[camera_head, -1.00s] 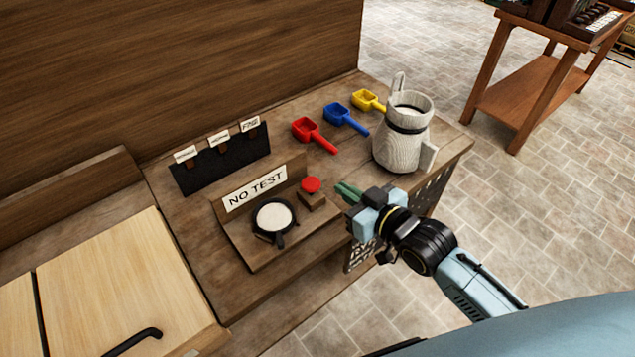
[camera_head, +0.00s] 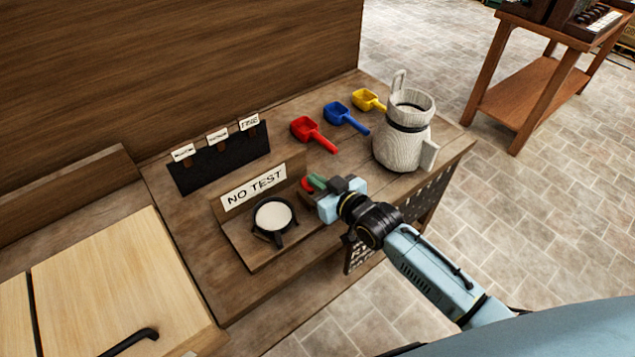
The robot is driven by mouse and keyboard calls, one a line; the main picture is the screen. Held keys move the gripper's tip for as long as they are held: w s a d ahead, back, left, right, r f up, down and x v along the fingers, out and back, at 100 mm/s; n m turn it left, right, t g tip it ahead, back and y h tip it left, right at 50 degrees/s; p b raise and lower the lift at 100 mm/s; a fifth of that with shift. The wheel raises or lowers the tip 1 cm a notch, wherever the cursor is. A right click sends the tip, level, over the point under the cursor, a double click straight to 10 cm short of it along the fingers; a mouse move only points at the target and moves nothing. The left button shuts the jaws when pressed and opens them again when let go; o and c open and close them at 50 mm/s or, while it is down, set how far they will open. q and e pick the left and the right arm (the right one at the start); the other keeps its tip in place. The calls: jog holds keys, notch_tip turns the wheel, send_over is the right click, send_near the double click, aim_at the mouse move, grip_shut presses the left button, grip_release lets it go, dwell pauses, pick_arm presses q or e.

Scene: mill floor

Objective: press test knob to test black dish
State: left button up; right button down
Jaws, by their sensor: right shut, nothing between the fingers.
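The black dish (camera_head: 273,237) holds a white, flour-like fill and sits on the wooden test stand (camera_head: 240,240) in front of a sign (camera_head: 254,187) reading "NO TEST". The red test knob (camera_head: 306,184) is beside the dish to the right, mostly hidden by my right gripper. My left gripper is not in view.
Red (camera_head: 314,134), blue (camera_head: 346,118) and yellow (camera_head: 368,100) scoops lie behind the gripper. A white-grey jug (camera_head: 404,135) stands at the table's right corner. A black rack (camera_head: 220,158) with three labels stands behind the sign. A wooden lid with a black handle (camera_head: 130,341) is at left.

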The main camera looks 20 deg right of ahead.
jog(key=shift+f, duration=0.1)
notch_tip(320, 180, down, 3)
jog(key=shift+r+b, duration=0.1)
jog(key=shift+b, duration=0.5)
jog(key=shift+s, duration=0.1)
dwell(0.4)
jog(key=shift+r+p, duration=0.5)
jog(key=shift+p, duration=0.15)
notch_tip(320, 180, up, 4)
jog(key=p, duration=0.3)
jog(key=shift+f, duration=0.25)
jog(key=p+v, duration=0.1)
jog(key=v, duration=0.9)
